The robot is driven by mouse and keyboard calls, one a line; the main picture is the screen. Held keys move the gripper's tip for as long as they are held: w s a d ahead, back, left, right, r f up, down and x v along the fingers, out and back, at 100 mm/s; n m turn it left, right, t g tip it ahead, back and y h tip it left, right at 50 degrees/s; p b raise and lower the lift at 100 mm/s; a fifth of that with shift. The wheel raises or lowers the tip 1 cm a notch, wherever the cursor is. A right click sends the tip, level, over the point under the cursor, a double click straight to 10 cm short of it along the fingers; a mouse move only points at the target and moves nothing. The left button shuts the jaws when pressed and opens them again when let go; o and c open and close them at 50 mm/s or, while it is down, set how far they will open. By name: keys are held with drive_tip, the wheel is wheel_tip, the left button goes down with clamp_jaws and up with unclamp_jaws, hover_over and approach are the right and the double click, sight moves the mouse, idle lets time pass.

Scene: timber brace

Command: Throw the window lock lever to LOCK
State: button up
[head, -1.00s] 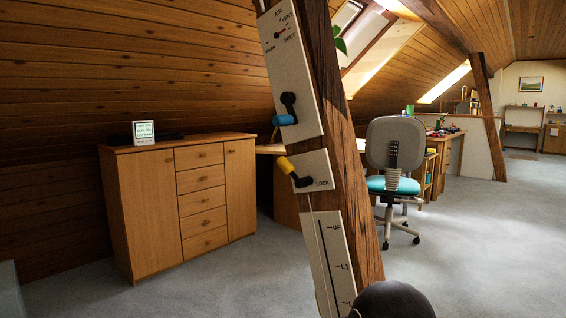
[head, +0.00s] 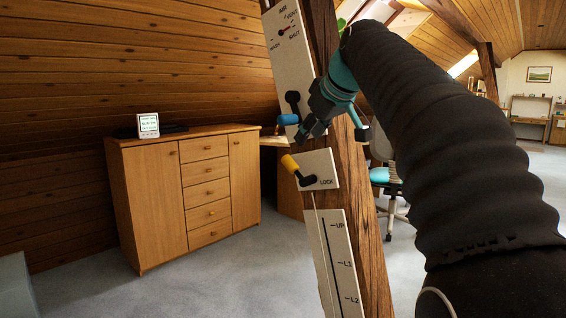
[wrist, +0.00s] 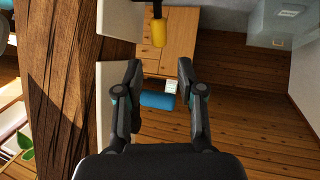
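The window lock lever has a yellow grip (head: 289,163) and a dark arm on a pale plate (head: 322,166) on the slanted timber post. The grip points up and to the left, away from the word LOCK at the plate's lower right. My gripper (head: 304,133) is above the lock lever, close to the blue-gripped lever (head: 288,120). In the wrist view my gripper (wrist: 159,68) is open, fingers apart. The blue grip (wrist: 158,100) shows between the fingers; I cannot tell if they touch it. The yellow grip (wrist: 159,33) lies beyond the fingertips.
An upper panel (head: 284,62) with an AIR dial and a lower panel (head: 338,262) marked UP, L1 and L2 are on the same post (head: 350,190). A wooden cabinet (head: 185,190) stands left. Open floor lies in front of it. A desk chair is partly hidden behind my arm.

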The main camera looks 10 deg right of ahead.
sight(291, 161)
drive_tip(key=x, duration=1.3)
drive_tip(key=shift+w+a+f+b, duration=0.1)
drive_tip(key=shift+w+b, duration=0.3)
drive_tip(key=shift+w, duration=0.05)
clamp_jaws()
